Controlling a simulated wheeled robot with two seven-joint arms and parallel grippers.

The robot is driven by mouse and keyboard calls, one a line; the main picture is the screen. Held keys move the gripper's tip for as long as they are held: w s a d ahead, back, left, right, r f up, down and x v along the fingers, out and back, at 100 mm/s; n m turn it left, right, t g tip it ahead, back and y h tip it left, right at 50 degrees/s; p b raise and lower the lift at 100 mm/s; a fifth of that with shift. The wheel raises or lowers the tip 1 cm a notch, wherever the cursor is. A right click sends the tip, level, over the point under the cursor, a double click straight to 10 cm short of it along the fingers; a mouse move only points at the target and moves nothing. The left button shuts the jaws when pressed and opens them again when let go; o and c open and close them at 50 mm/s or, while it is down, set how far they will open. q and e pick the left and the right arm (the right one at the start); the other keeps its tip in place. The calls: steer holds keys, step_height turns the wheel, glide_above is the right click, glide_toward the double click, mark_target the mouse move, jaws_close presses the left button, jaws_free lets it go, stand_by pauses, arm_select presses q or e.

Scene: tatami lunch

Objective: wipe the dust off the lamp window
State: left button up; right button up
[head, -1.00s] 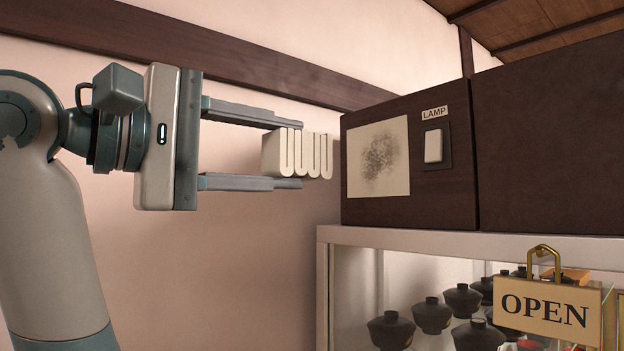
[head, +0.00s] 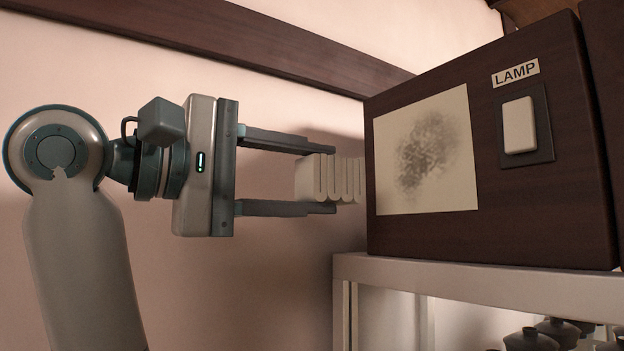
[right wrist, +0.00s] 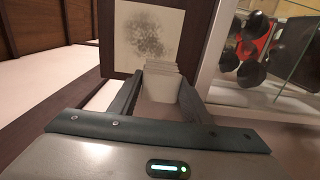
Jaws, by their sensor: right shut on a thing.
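The lamp window (head: 425,150) is a pale square panel on the front of a dark wood box (head: 540,220). A grey, speckled dust patch (head: 424,157) covers its middle. My right gripper (head: 320,181) is shut on a cream folded cloth (head: 345,180), with its ribbed face towards the box. In the head view the cloth's end meets the box's left edge; I cannot tell whether they touch. In the right wrist view the cloth (right wrist: 162,80) lies in front of the lower part of the window (right wrist: 148,35). My left gripper is not in view.
A white switch (head: 519,125) sits right of the window, under a LAMP label (head: 516,73). The box stands on a pale-framed cabinet (head: 470,283) with dark bowls (head: 530,341) inside. A plain wall (head: 270,290) is behind my arm.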

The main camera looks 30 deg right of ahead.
mark_target(350, 183)
steer(key=shift+s, duration=0.1)
steer(key=shift+w+d+f, duration=0.1)
steer(key=shift+w+d, duration=0.1)
steer(key=shift+d, duration=0.65)
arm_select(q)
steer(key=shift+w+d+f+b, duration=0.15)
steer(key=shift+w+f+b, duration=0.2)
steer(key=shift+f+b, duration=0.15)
arm_select(e)
steer(key=shift+w+d, duration=0.15)
steer(key=shift+d, duration=2)
steer(key=shift+w+d, duration=0.1)
steer(key=shift+d, duration=0.95)
arm_select(q)
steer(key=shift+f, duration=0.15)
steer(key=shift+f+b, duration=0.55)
steer(key=shift+b, duration=0.15)
arm_select(e)
steer(key=shift+s, duration=1.85)
steer(key=shift+s, duration=0.15)
